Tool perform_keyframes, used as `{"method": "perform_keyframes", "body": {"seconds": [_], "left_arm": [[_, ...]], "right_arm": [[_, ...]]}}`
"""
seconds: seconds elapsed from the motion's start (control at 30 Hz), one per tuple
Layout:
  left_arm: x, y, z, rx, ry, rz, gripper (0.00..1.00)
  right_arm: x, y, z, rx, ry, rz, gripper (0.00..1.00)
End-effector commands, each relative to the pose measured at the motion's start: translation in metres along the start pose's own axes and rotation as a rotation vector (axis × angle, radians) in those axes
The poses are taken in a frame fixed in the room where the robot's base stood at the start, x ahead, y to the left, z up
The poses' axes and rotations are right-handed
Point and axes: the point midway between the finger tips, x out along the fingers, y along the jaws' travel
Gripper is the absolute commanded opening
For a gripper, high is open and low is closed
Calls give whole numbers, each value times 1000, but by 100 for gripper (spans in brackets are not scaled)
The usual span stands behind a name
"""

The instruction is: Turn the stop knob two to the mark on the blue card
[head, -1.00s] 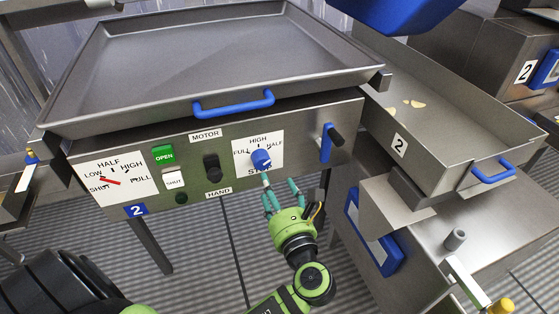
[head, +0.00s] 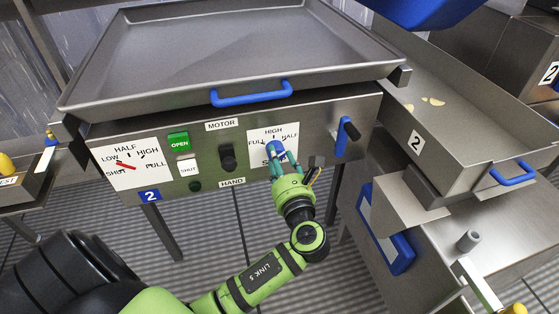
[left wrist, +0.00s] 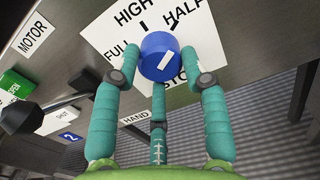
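The blue stop knob (head: 274,151) sits on a white dial card (head: 265,136) on the steel panel numbered 2. In the left wrist view the knob (left wrist: 160,57) has a slanted white stripe, rising to the right. HIGH is above it, FULL left, HALF right, and STOP, partly covered, below. My left gripper (head: 277,161) has its teal fingers around the knob: one on each side and one below. The fingers (left wrist: 160,72) look spread; whether they touch the knob is unclear. A blue plate (head: 150,195) reads 2; I see no separate mark on it. My right gripper is not in view.
Left of the knob are a black motor knob (head: 227,157), a green OPEN button (head: 178,143), a white SHUT button (head: 187,167) and a red-pointer dial (head: 125,164). A tray with a blue handle (head: 251,93) overhangs the panel.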

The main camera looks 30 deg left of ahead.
Motion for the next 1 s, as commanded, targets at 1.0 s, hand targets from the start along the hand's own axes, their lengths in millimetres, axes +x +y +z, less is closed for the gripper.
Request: {"method": "perform_keyframes", "body": {"seconds": [1.0], "left_arm": [[-1,-1,-4,-468,13,2,10]], "right_arm": [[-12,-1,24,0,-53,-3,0]]}}
